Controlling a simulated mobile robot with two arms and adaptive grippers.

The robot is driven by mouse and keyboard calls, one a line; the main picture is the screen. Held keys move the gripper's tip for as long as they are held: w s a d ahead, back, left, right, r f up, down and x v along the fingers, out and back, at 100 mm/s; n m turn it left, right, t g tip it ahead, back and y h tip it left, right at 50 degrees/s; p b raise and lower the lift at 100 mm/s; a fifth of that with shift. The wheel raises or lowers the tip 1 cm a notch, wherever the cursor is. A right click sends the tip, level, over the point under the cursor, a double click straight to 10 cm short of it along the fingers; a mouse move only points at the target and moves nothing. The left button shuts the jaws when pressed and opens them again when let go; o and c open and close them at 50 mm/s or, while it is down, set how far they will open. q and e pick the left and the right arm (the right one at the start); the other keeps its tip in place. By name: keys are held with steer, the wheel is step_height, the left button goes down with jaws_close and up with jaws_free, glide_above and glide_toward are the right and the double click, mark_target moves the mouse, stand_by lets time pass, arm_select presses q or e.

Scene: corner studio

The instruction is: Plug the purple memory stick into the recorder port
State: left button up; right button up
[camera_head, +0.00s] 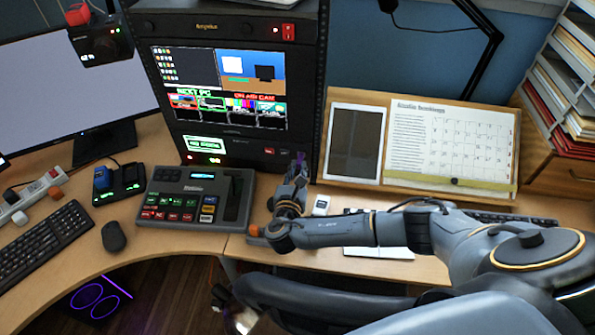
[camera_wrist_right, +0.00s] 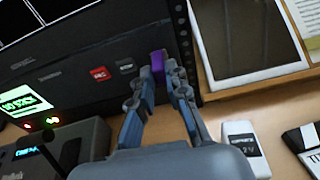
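The purple memory stick (camera_wrist_right: 158,63) is between the fingertips of my right gripper (camera_wrist_right: 162,79), which is closed around it. In the head view my right gripper (camera_head: 298,168) is at the lower right front of the black recorder rack (camera_head: 315,100). The recorder front (camera_wrist_right: 95,50) fills the upper left of the wrist view, with a red REC button (camera_wrist_right: 100,73) and a lit green screen (camera_wrist_right: 22,102) reading "NO STICK". The stick's far end is close to the panel; I cannot tell whether it touches. The port is not clearly visible. My left gripper is not in view.
A switcher panel (camera_head: 190,203) stands on the desk left of my right gripper. A small white labelled block (camera_head: 321,205) and black-and-white items lie to its right. A tablet (camera_head: 354,143) and calendar board (camera_head: 450,140) lean behind. Bare desk (camera_head: 245,245) shows in front.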

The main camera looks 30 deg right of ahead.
steer(key=o, duration=0.5)
steer(key=shift+s+a, duration=0.2)
steer(key=shift+s, duration=0.05)
steer(key=v, duration=0.6)
steer(key=shift+s+a, duration=0.25)
steer(key=shift+s, duration=0.1)
